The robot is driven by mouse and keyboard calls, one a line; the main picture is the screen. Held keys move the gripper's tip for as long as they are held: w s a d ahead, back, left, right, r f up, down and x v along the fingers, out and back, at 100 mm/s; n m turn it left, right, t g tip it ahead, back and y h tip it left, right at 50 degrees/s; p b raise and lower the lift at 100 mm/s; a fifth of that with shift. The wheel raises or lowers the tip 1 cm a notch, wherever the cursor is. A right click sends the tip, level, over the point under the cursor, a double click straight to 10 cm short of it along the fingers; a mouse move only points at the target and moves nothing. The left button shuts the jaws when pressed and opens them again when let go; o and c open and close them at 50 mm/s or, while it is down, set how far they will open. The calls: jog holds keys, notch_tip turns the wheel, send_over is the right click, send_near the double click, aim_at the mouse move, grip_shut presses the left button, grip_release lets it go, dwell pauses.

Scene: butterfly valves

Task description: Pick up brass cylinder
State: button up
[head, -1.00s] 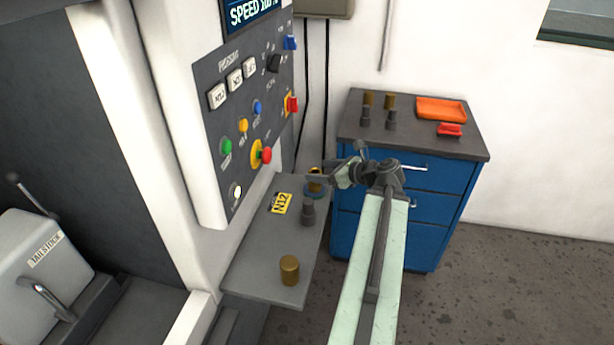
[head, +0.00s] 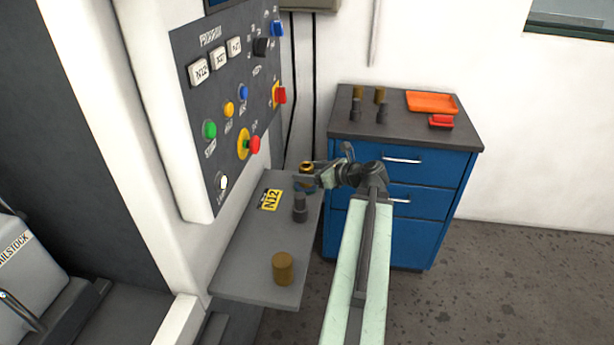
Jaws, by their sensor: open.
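A brass cylinder (head: 283,269) stands upright on the near part of the grey shelf (head: 240,277) below the control panel. A dark grey stepped part (head: 300,208) stands on the shelf just in front of my gripper. A second brass-coloured piece with a dark band (head: 307,168) shows behind my gripper, partly hidden by it.
A blue drawer cabinet (head: 410,190) at the right carries small brass and dark parts, an orange tray (head: 432,102) and a red piece (head: 440,121). Shelf space around the near cylinder is clear.

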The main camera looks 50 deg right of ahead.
jog(key=b+x, duration=0.1)
jog(key=x, duration=0.3)
jog(key=shift+w+f, duration=0.1)
jog(key=shift+w, duration=0.15)
grip_shut()
notch_tip(320, 180, up, 18)
jog(key=p, duration=1.7)
jog(key=shift+p, duration=0.4)
